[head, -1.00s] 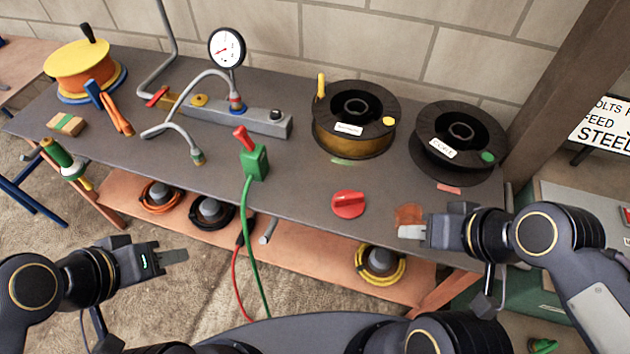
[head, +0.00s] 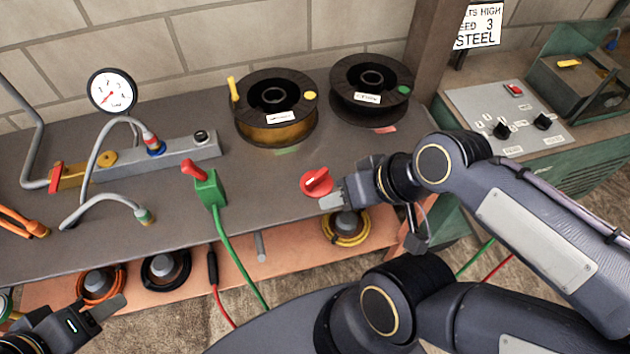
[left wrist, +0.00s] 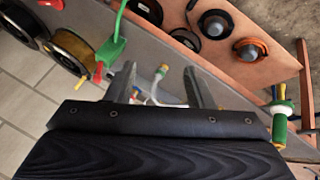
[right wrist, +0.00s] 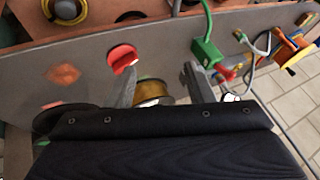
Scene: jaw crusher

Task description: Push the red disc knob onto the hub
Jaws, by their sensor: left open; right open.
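The red disc knob (head: 317,181), a round disc with a raised grip bar, lies on the front part of the grey bench top. My right gripper (head: 331,202) is open, just in front of the knob and slightly to its right. In the right wrist view the knob (right wrist: 123,58) shows beyond the tip of the left finger, not between the fingers; whether they touch is unclear. My left gripper (head: 104,309) is open and empty, low at the left, in front of the bench. I cannot make out which part is the hub.
Two cable spools (head: 276,108) (head: 371,88) stand behind the knob. A green block with a red lever (head: 208,188) and a gauge (head: 112,92) are left. A control panel (head: 505,118) with black knobs is right. Bare bench (head: 255,180) lies between the green block and knob.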

